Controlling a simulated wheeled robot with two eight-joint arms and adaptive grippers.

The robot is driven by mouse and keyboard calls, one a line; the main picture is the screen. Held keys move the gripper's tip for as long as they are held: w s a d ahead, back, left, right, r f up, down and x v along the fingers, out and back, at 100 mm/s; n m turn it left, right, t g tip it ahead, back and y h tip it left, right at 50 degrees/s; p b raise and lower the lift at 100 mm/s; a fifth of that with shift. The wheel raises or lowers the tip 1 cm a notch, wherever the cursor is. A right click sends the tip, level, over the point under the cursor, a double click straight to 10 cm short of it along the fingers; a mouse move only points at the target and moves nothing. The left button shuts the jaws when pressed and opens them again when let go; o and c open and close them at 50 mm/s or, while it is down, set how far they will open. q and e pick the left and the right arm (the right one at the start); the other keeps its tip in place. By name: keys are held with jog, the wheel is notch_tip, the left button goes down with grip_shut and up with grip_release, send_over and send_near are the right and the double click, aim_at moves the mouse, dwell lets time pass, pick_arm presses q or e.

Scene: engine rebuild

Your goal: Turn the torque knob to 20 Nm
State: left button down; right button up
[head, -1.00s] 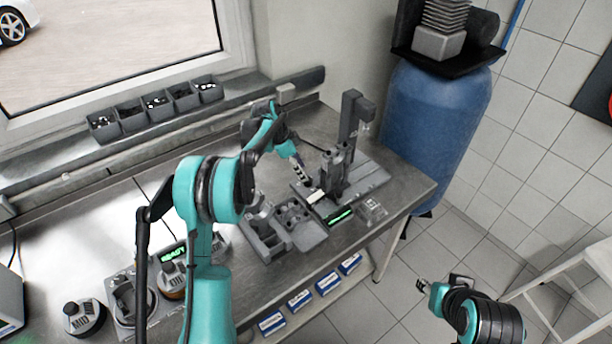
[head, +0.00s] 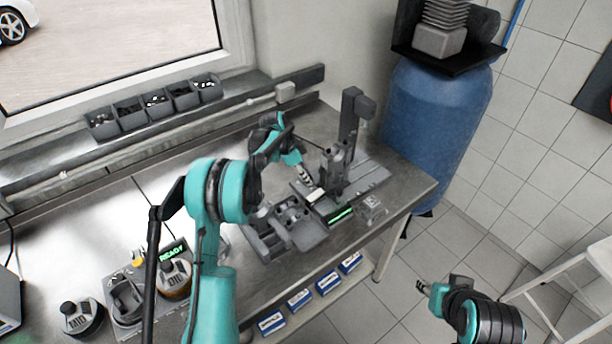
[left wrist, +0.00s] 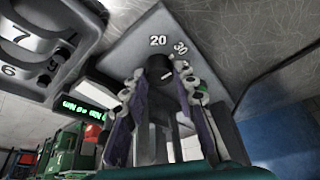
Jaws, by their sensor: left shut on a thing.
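The torque knob (left wrist: 159,69) is a small dark cylinder with a white mark, on a grey plate (left wrist: 205,28) bearing the numbers 20 and 30. My left gripper (left wrist: 158,82) is shut on the knob, one finger on each side. In the head view my left gripper (head: 314,186) reaches down to the grey torque station (head: 336,174), and I cannot make out the knob there. The station's green-lit display (head: 340,215) faces the table's front, also seen in the left wrist view; its reading is unclear. My right gripper (head: 424,288) is over the floor, away from the table.
A grey parts tray (head: 268,243) lies left of the station. A small clear box (head: 374,208) stands at its right, near the edge. Another device with a READY display (head: 172,252) stands at the front left. A blue barrel (head: 432,125) stands beyond the table.

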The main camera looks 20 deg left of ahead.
pick_arm(q)
jog(key=shift+n, duration=0.3)
jog(key=n+t, duration=0.1)
jog(key=n, duration=0.1)
jog(key=n+y, duration=0.1)
jog(key=n, duration=0.1)
jog(key=shift+s+d+t+b, duration=0.15)
jog(key=shift+t+b, duration=0.2)
jog(key=shift+t, duration=0.05)
jog(key=n+y, duration=0.1)
jog(key=n, duration=0.4)
jog(key=shift+t+y, duration=0.3)
jog(key=shift+y, duration=0.1)
jog(key=shift+n, duration=0.3)
jog(key=c, duration=1.2)
grip_release()
jog(key=v, duration=0.8)
